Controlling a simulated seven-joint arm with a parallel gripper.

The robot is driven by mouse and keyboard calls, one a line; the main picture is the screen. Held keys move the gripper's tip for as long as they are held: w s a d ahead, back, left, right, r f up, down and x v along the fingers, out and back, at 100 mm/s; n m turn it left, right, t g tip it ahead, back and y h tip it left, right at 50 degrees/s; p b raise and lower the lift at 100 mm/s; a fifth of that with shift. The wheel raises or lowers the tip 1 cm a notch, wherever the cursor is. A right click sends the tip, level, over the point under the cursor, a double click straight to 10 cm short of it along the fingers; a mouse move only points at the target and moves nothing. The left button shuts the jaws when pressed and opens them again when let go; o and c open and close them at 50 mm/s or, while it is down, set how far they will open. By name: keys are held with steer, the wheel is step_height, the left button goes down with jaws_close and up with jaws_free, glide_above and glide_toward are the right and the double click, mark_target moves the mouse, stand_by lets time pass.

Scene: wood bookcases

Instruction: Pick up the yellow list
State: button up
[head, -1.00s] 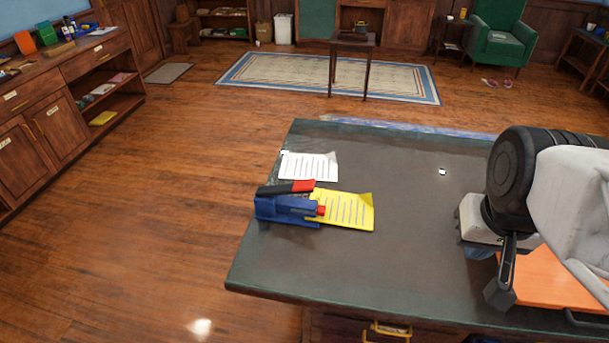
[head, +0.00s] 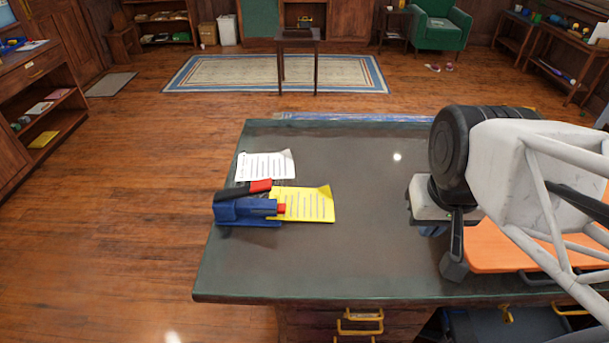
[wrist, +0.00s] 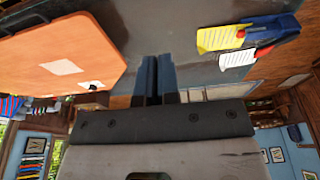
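The yellow list (head: 310,204) is a yellow sheet with dark lines, lying on the dark table top (head: 350,250) with one corner curled up. A blue stapler-like tool (head: 240,210) with a black and red handle lies over its left end and hides part of it. In the wrist view the yellow list (wrist: 220,38) is at the upper right, beside the blue tool (wrist: 278,30). My gripper (head: 453,245) is well to the right of the list, over the table near the orange board. In the wrist view its two fingers (wrist: 157,65) are together, with nothing visible between them.
A white lined sheet (head: 266,165) lies just behind the blue tool. An orange board (head: 500,247) lies at the table's right, under my arm. The table top between the yellow list and my gripper is clear. Drawers with yellow handles (head: 360,322) are in the table's front.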

steer(key=shift+o, duration=0.2)
steer(key=shift+w, duration=0.15)
steer(key=w+a+f+n+g+y, duration=0.1)
steer(key=w+a+f+n, duration=0.15)
steer(key=w, duration=0.55)
steer(key=w+a+f+n+g+y, duration=0.1)
steer(key=w+f+y, duration=0.15)
steer(key=w, duration=0.55)
steer(key=w+a+f+n+y, duration=0.1)
steer(key=w+a+f, duration=0.15)
steer(key=w, duration=0.55)
steer(key=w+f+n+y, duration=0.1)
steer(key=w+f, duration=0.5)
steer(key=w+a+f+n+y, duration=0.1)
steer(key=w+f, duration=0.5)
steer(key=f, duration=0.1)
steer(key=w+f+n+g+y, duration=0.1)
steer(key=w+f, duration=0.5)
steer(key=shift+w+a+f+n, duration=0.15)
steer(key=shift+a+n, duration=0.1)
steer(key=shift+a, duration=0.15)
steer(key=shift+w+f, duration=0.15)
steer(key=shift+f, duration=0.05)
steer(key=shift+f, duration=0.1)
steer(key=shift+x, duration=1.25)
